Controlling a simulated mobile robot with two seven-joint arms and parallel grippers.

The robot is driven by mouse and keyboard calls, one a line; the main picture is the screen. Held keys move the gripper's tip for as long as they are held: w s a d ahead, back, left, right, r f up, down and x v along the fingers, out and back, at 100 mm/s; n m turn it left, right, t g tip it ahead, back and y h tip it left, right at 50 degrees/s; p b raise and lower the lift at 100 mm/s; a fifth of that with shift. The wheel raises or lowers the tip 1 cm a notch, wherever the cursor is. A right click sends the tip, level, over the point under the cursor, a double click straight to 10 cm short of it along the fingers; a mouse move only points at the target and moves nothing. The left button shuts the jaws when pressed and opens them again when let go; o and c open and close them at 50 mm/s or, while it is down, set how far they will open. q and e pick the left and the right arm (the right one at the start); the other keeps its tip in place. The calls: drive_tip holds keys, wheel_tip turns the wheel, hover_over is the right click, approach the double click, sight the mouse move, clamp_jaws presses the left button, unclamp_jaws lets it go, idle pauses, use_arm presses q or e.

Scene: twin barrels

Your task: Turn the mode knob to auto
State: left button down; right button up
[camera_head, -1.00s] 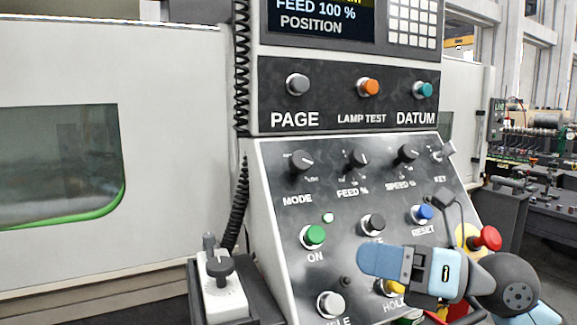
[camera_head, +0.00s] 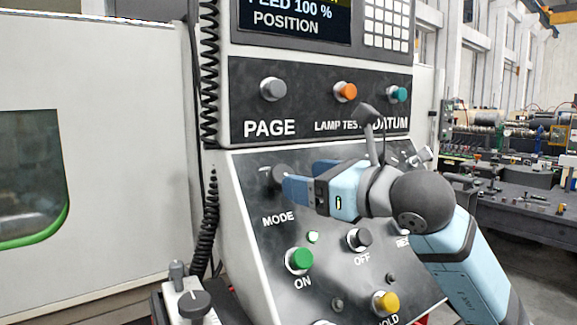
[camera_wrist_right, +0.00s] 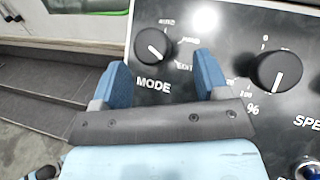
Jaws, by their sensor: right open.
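The black mode knob (camera_head: 277,177) is on the sloped control panel above the word MODE, partly covered by my right gripper in the head view. In the right wrist view the knob (camera_wrist_right: 152,44) shows a white line slanting to the lower right. Small print around it is partly washed out by glare; an "AUTO" label seems to sit above right. My right gripper (camera_head: 302,177) is open, its blue fingers pointing at the knob. In the wrist view the fingertips (camera_wrist_right: 158,72) are spread below and either side of the knob, with nothing between them. My left gripper is not in view.
The feed knob (camera_wrist_right: 277,70) is close to the right finger. Below are the green ON button (camera_head: 299,260), the OFF button (camera_head: 359,239) and a yellow button (camera_head: 385,303). A coiled black cable (camera_head: 209,80) hangs left of the panel.

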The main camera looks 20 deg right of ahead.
sight(289, 171)
drive_tip(key=shift+p+x, duration=0.45)
drive_tip(key=shift+x, duration=1.8)
drive_tip(key=shift+c, duration=0.2)
drive_tip(key=c, duration=0.4)
drive_tip(key=shift+s+a+r, duration=0.15)
drive_tip(key=shift+s, duration=0.05)
drive_tip(key=c, duration=0.4)
drive_tip(key=shift+w, duration=0.1)
